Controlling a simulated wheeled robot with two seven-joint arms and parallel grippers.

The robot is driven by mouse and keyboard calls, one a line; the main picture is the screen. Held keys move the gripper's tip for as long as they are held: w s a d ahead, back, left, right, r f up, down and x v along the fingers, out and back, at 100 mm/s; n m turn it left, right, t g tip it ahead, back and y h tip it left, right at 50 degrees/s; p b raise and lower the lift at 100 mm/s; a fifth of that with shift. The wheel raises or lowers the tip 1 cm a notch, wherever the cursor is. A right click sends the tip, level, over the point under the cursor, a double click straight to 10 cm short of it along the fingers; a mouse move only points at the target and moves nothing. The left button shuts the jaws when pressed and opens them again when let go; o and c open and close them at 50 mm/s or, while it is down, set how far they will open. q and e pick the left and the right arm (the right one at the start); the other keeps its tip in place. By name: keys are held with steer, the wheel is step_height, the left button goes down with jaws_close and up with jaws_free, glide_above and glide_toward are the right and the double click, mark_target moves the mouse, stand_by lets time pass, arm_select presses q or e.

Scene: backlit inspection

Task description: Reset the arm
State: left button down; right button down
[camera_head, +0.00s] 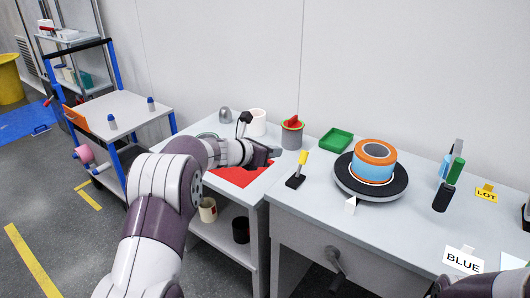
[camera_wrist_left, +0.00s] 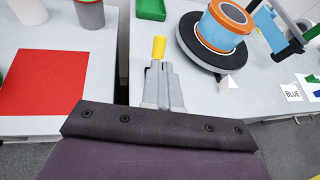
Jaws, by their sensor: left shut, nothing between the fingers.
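My left arm reaches in from the lower left in the head view. Its gripper (camera_head: 276,153) is over the worktop, above the gap between the two tables, and holds nothing. In the left wrist view the gripper's grey fingers (camera_wrist_left: 160,66) are shut together. A yellow-topped item on a black base (camera_head: 303,158) stands just right of the gripper in the head view. Its yellow top (camera_wrist_left: 158,47) shows just past the fingertips in the wrist view; whether they touch cannot be told. Only part of my right arm shows at the lower right; its gripper is out of view.
A red mat (camera_head: 241,176) lies below the left forearm. A grey cup with red contents (camera_head: 292,133), a white cup (camera_head: 257,122) and a green tray (camera_head: 336,139) stand behind. A black turntable (camera_head: 371,189) carries an orange-and-blue roll (camera_head: 374,166). A BLUE sign (camera_head: 463,261) stands at the front right.

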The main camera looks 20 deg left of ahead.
arm_select(q)
steer(key=s+a+f+n+g+y, duration=0.2)
steer(key=s+a+f+n+y, duration=0.4)
steer(key=n, duration=0.8)
steer(key=s+a+f+n+g+y, duration=0.1)
steer(key=s+a+f+n+y, duration=0.2)
steer(key=s+n, duration=0.8)
steer(key=s+d+f+n+g+h, duration=0.1)
steer(key=s+d+f+n+g, duration=0.2)
steer(key=s+n, duration=0.55)
steer(key=s+d+f+n+g+h, duration=0.1)
steer(key=s+d+n+g, duration=0.25)
steer(key=s+n, duration=0.55)
steer(key=s+d+r+p, duration=0.1)
steer(key=s+r+p, duration=0.1)
steer(key=r+p, duration=0.5)
steer(key=s+d+r+m+p, duration=0.1)
steer(key=r+p, duration=0.7)
steer(key=r, duration=0.1)
steer(key=shift+s+d+r, duration=0.2)
steer(key=shift+s+r, duration=0.05)
steer(key=shift+s, duration=0.1)
